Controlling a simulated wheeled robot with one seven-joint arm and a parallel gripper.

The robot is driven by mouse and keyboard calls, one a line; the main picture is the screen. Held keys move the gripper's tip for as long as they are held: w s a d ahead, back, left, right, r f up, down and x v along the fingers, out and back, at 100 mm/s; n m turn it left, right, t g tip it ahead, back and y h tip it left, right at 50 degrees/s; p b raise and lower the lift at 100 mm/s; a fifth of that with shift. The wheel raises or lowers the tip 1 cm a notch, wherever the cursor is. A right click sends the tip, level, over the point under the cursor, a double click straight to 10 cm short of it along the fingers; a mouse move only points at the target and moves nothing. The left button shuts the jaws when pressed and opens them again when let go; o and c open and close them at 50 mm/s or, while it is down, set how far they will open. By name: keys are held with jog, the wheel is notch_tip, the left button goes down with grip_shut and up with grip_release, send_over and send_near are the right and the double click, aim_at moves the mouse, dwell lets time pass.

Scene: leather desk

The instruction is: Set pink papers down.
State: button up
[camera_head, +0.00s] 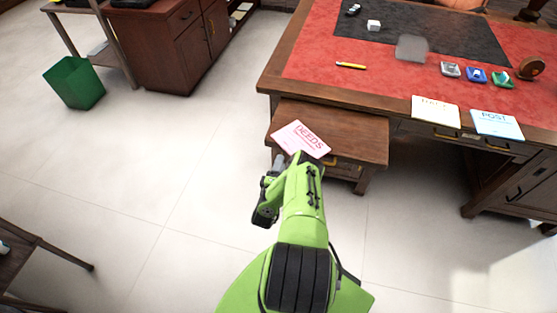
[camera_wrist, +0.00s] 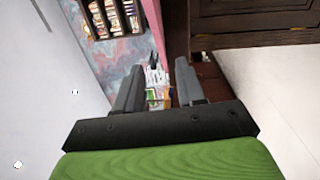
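The pink papers (camera_head: 301,138), marked "DEEDS", appear flat over the left front part of the low wooden side table (camera_head: 345,133). Part of them reaches past the table's edge. In the wrist view the pink papers (camera_wrist: 153,25) show edge-on as a thin strip, close beside the dark brown wood. Whether they touch the tabletop everywhere is hard to tell. My gripper (camera_wrist: 160,68) is at the near edge of the papers, its two fingers apart with a clear gap and background visible between them. In the head view my arm hides the fingertips.
The large desk (camera_head: 320,60) with a red leather top stands behind. A cream paper set (camera_head: 435,112) and a blue "POST" set (camera_head: 497,124) lie at its front edge, with small stamps nearby. The side table's right half is bare. A green bin (camera_head: 74,83) stands at left.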

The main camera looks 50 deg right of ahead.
jog(key=shift+s+a+p, duration=0.3)
jog(key=shift+a+p, duration=0.35)
jog(key=shift+p, duration=0.4)
